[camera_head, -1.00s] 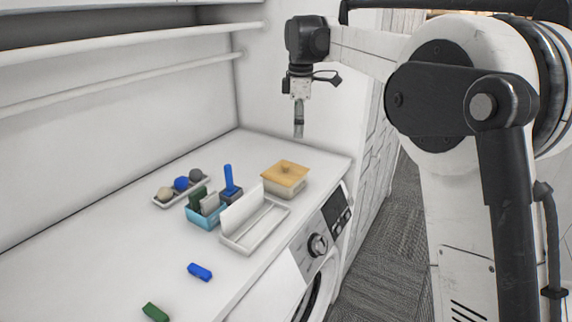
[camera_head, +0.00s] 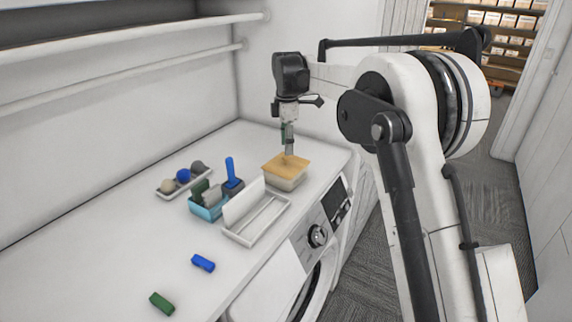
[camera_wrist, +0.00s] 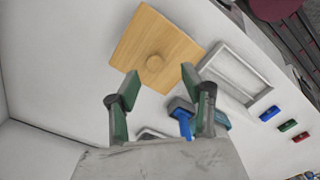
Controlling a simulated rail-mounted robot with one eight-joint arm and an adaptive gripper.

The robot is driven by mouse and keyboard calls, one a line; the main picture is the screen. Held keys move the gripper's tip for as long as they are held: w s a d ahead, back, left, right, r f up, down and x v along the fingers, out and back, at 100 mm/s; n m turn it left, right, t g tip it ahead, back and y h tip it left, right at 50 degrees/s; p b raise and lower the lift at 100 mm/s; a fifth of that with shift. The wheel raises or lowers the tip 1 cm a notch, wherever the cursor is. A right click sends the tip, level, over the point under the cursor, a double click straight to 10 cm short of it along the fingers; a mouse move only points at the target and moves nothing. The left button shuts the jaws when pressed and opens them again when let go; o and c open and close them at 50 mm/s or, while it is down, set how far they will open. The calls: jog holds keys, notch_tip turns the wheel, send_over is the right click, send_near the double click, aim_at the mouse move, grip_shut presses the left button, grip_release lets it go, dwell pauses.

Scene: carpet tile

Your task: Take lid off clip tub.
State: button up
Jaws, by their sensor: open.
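The clip tub (camera_head: 284,181) is a pale box at the right end of the white counter. Its square wooden lid (camera_head: 275,166) sits on top and has a round knob, which shows in the wrist view (camera_wrist: 155,63). My gripper (camera_head: 289,153) is above the lid, near its knob, pointing down. In the wrist view my gripper (camera_wrist: 158,84) has its two fingers well apart, with the knob just beyond and between the fingertips. Nothing is between the fingers. In the head view the knob is hidden behind the gripper.
A white divided tray (camera_head: 262,222) with a raised panel lies next to the tub. A blue bin (camera_head: 206,211), a blue-handled tool (camera_head: 231,172) and a tray of balls (camera_head: 166,187) stand to the left. Blue (camera_head: 203,263) and green (camera_head: 162,303) blocks lie nearer.

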aim_at(286, 161)
jog(key=f, duration=0.3)
jog(key=f+p, duration=0.1)
jog(key=shift+w+a+f, duration=0.2)
jog(key=shift+w+f, duration=0.05)
jog(key=shift+w, duration=0.1)
jog(key=shift+f, duration=0.45)
grip_shut()
